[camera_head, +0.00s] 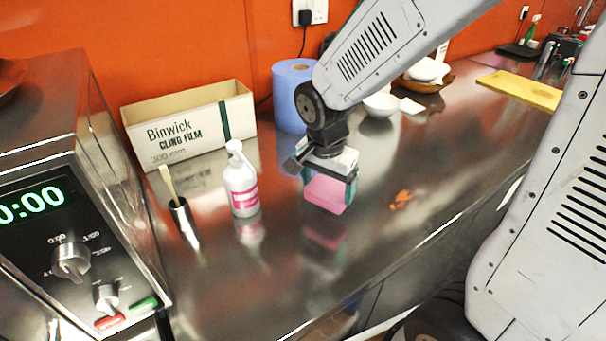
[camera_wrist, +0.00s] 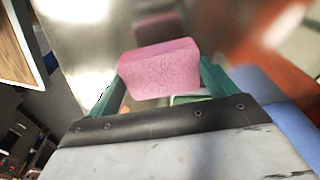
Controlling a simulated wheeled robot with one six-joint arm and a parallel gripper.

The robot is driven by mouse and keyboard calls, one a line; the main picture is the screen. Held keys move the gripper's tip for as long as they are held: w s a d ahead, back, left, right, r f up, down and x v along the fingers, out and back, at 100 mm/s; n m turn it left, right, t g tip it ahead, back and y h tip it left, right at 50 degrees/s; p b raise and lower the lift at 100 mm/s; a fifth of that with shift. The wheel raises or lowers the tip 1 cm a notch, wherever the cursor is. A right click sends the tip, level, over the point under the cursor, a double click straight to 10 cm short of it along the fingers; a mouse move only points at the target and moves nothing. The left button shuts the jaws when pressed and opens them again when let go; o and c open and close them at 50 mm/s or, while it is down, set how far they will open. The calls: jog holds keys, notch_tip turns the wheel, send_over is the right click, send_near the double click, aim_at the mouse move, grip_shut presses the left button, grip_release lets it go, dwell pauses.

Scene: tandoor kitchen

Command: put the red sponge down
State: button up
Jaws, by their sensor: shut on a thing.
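The red sponge (camera_head: 326,195), which looks pink, is a small block between the fingers of my gripper (camera_head: 330,188). My gripper is shut on it, with one teal finger on each side. Its lower part hangs below the fingers, a little above the shiny steel counter (camera_head: 300,275), where its reflection shows beneath it. In the wrist view the sponge (camera_wrist: 160,72) sits between the two fingers of my gripper (camera_wrist: 160,78), with the blurred counter beyond it.
Behind are a cling film box (camera_head: 190,125) and blue roll (camera_head: 290,95). Orange scraps (camera_head: 400,199) lie to the right. The counter's front is mostly clear.

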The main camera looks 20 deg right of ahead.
jog(key=w, duration=0.3)
jog(key=w+a, duration=0.1)
jog(key=w, duration=0.2)
jog(key=w+f, duration=0.1)
jog(key=w, duration=0.3)
jog(key=shift+a, duration=0.2)
jog(key=shift+f, duration=1.7)
jog(key=shift+f, duration=0.15)
jog(key=o, duration=1.1)
jog(key=shift+c, duration=0.2)
notch_tip(320, 180, up, 12)
jog(key=s+a, duration=0.1)
jog(key=s+d+r+n, duration=0.1)
jog(key=s+r+n, duration=0.1)
jog(key=s, duration=0.7)
jog(key=s+d+r+n, duration=0.2)
jog(key=s+n, duration=0.3)
jog(key=s, duration=0.4)
jog(key=s+d+r+n+y, duration=0.1)
jog(key=s+n, duration=0.3)
jog(key=s, duration=0.4)
jog(key=shift+s+d+r, duration=0.35)
jog(key=shift+s+r, duration=0.05)
jog(key=shift+r, duration=0.05)
jog(key=shift+t, duration=0.3)
